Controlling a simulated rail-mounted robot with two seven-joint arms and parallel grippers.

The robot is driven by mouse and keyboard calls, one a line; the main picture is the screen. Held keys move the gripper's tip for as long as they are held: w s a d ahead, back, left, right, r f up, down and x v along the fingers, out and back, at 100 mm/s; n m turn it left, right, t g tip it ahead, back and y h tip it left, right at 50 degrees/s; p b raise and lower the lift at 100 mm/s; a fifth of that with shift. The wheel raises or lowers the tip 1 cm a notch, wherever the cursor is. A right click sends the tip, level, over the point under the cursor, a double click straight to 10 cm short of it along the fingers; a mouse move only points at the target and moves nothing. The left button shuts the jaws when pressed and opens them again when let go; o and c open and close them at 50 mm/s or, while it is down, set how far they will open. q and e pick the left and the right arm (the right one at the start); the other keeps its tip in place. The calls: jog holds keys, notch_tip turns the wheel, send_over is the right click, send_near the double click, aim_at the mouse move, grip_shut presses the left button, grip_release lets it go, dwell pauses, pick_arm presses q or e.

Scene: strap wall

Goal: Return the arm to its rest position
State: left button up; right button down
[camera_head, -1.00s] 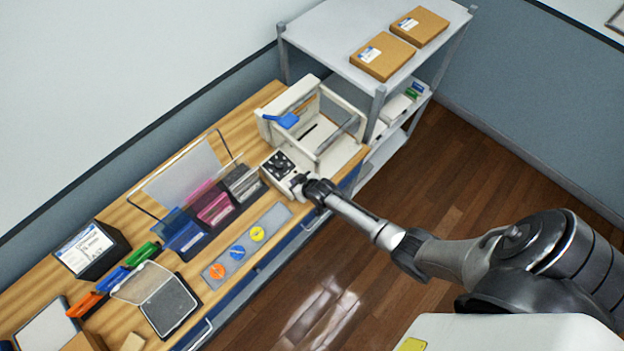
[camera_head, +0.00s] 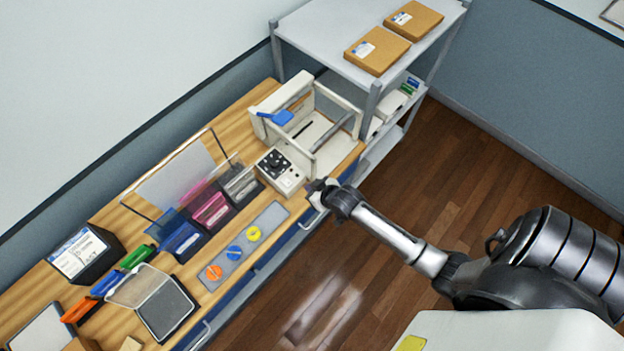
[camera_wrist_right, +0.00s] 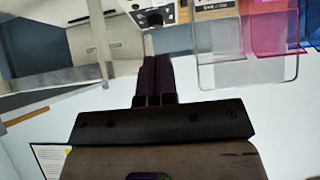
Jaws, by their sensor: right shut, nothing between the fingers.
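My right gripper (camera_head: 318,188) is at the front edge of the wooden bench, just in front of the white machine's control box (camera_head: 281,172). It is shut and empty, and its fingers lie together in the right wrist view (camera_wrist_right: 157,78). My right arm (camera_head: 395,238) reaches in from the lower right over the floor. The white machine (camera_head: 318,120) has a blue handle (camera_head: 282,117) and an open frame. My left gripper is not in view.
The bench (camera_head: 105,222) holds dark, pink and blue holders (camera_head: 210,210), a grey strip (camera_head: 232,250) with coloured discs, an open-lidded pad (camera_head: 166,305) and coloured stamps. A shelf (camera_head: 330,40) with two cardboard boxes stands behind. The wooden floor (camera_head: 420,180) is clear.

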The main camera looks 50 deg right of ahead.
dwell(0.4)
jog(key=s+a+r+n+g, duration=0.1)
jog(key=s+a+r+g, duration=0.15)
jog(key=s+r, duration=0.45)
jog(key=s+a+r+n+g, duration=0.1)
jog(key=s+a+r+g, duration=0.1)
jog(key=s+a+r, duration=0.35)
jog(key=s+f+g, duration=0.1)
jog(key=s, duration=0.7)
jog(key=shift+s+d+g, duration=0.2)
jog(key=shift+s+g, duration=0.1)
jog(key=shift+g, duration=0.05)
jog(key=shift+f, duration=0.1)
dwell(1.0)
